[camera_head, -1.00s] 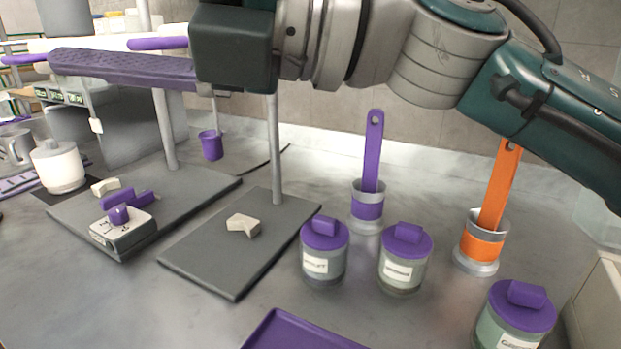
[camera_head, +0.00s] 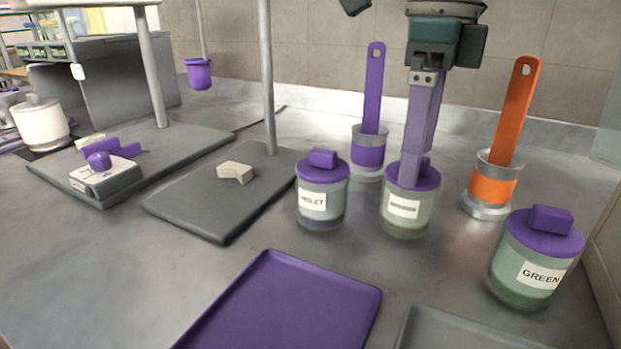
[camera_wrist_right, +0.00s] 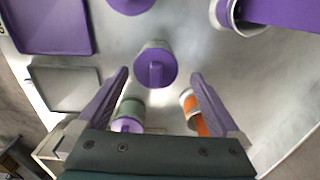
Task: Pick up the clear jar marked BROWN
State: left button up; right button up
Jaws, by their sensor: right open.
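Three clear jars with purple lids stand on the grey counter. The middle jar (camera_head: 408,218) has a white label too small to read; the left jar (camera_head: 320,208) seems to read VIOLET, and the right jar (camera_head: 520,280) reads GREEN. I cannot confirm BROWN on any label. My right gripper (camera_head: 418,172) points down over the middle jar, its fingers overlapping the lid in the head view. In the right wrist view the gripper (camera_wrist_right: 160,74) is open and empty, with the middle jar's lid (camera_wrist_right: 155,70) between its fingers; contact is unclear.
A purple brush (camera_head: 373,95) and an orange brush (camera_head: 514,115) stand in metal holders behind the jars. A purple tray (camera_head: 285,305) and a grey tray (camera_head: 455,332) lie in front. Stand bases, one with a pale block (camera_head: 236,172), are at left.

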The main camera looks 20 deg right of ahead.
aim_at(407, 203)
jog(key=f, duration=0.5)
jog(key=shift+s+a+f, duration=0.2)
jog(key=shift+a, duration=0.05)
jog(key=shift+c, duration=0.2)
jog(key=c, duration=1.4)
jog(key=shift+r, duration=0.1)
jog(key=shift+c, duration=0.2)
